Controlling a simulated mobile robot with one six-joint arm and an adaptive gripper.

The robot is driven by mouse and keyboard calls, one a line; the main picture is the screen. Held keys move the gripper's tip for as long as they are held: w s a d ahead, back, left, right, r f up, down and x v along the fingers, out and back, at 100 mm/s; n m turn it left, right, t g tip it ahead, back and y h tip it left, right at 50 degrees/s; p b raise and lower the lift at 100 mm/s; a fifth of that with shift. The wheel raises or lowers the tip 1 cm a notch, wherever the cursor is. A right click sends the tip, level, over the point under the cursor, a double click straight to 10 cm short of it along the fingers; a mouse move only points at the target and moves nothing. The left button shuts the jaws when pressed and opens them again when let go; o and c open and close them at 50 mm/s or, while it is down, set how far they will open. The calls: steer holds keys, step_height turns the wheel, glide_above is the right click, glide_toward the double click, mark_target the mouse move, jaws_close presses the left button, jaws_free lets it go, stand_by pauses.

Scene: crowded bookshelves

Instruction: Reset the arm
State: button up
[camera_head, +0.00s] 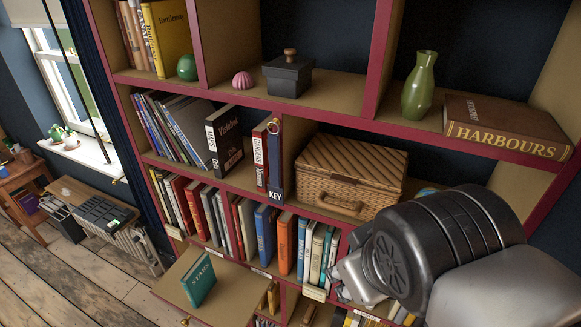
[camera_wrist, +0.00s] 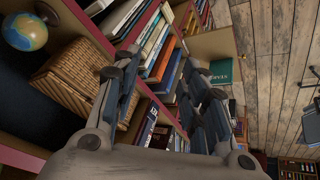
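My arm (camera_head: 440,245) reaches in from the lower right of the head view, in front of the bookshelf. My gripper (camera_wrist: 163,85) shows in the wrist view with its two fingers spread apart. I see nothing held between them, only shelf books behind the gap. In the head view the gripper is mostly hidden behind my wrist, with a small part showing in front of the lower book row.
The red-edged bookshelf (camera_head: 330,117) is crowded. A wicker basket (camera_head: 350,172), blue KEY book (camera_head: 275,165), green vase (camera_head: 419,85) and HARBOURS book (camera_head: 507,125) stand on it. A globe (camera_wrist: 25,31) shows in the wrist view. Floor (camera_head: 75,265) is open at left.

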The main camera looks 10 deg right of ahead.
steer(key=s+a+f+m, duration=0.1)
steer(key=s+a+f+m+g+y, duration=0.1)
steer(key=f, duration=0.1)
steer(key=shift+s+a+f+m, duration=0.25)
steer(key=shift+s+m, duration=0.15)
step_height(320, 180, down, 26)
steer(key=b, duration=2.6)
steer(key=shift+f, duration=0.15)
